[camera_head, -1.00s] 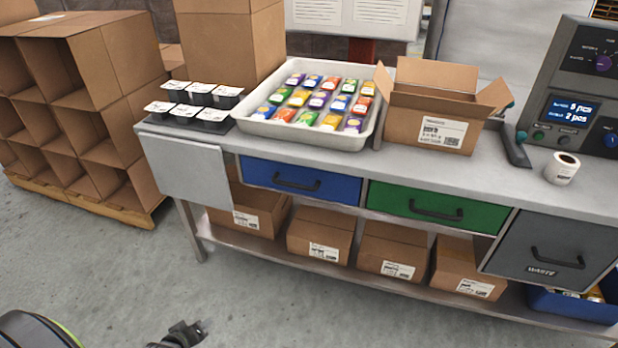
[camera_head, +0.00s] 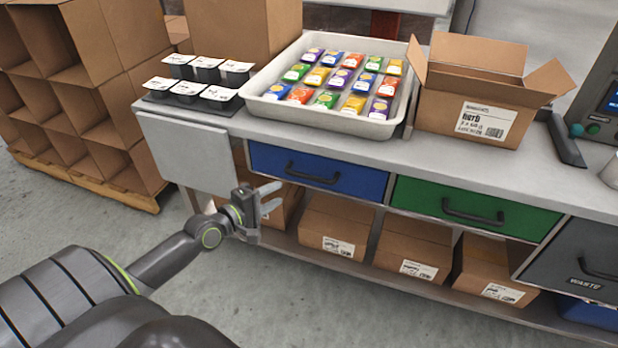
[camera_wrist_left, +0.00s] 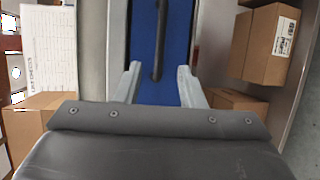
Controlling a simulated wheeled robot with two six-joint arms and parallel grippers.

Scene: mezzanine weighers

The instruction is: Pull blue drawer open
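The blue drawer (camera_head: 318,172) is shut in the bench front, under the worktop, with a dark bar handle (camera_head: 313,173) across its face. My left gripper (camera_head: 271,199) is in front of the bench, just left of and below the blue drawer. Its two fingers are apart with nothing between them. In the left wrist view the blue drawer (camera_wrist_left: 145,45) lies straight ahead, its handle (camera_wrist_left: 159,40) running upright in the picture, between the lines of the open fingers (camera_wrist_left: 158,82) and apart from them. My right gripper is not in view.
A green drawer (camera_head: 476,209) and a grey waste drawer (camera_head: 585,262) sit to the right. Cartons (camera_head: 335,224) stand on the lower shelf. A grey panel (camera_head: 188,152) hangs at the bench's left end. A tray (camera_head: 262,107) of coloured packets is on top. The floor in front is clear.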

